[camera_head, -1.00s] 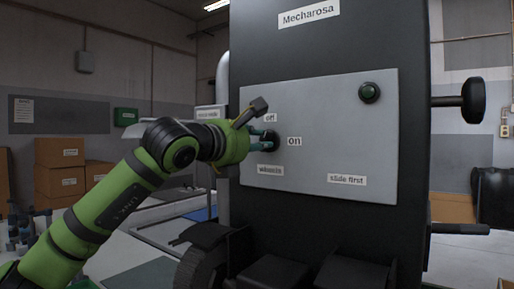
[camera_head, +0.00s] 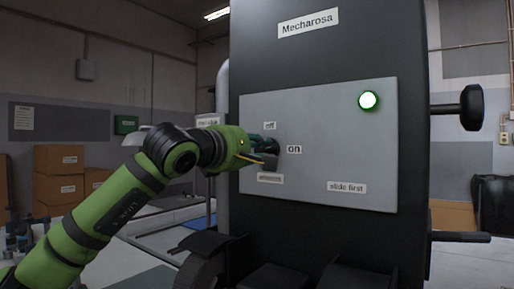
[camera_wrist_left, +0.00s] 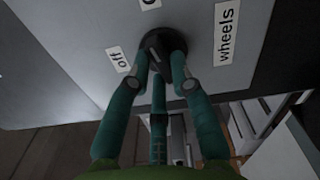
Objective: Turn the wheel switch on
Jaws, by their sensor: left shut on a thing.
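The wheel switch is a dark round knob (camera_wrist_left: 160,44) on the grey panel (camera_head: 330,160) of the black machine. In the head view it is partly hidden by my left gripper (camera_head: 268,150), beside the "off" and "on" labels. My left gripper (camera_wrist_left: 163,68) is shut on the knob, its teal fingers around it in the left wrist view. The "wheels" label (camera_wrist_left: 227,35) is beside the knob there. My right gripper is not in view.
A "slide first" label (camera_head: 347,187) is low on the panel. A black handle (camera_head: 471,108) sticks out from the machine's right side, with a bar (camera_head: 460,237) below it. Cardboard boxes (camera_head: 60,175) are stacked at the left back.

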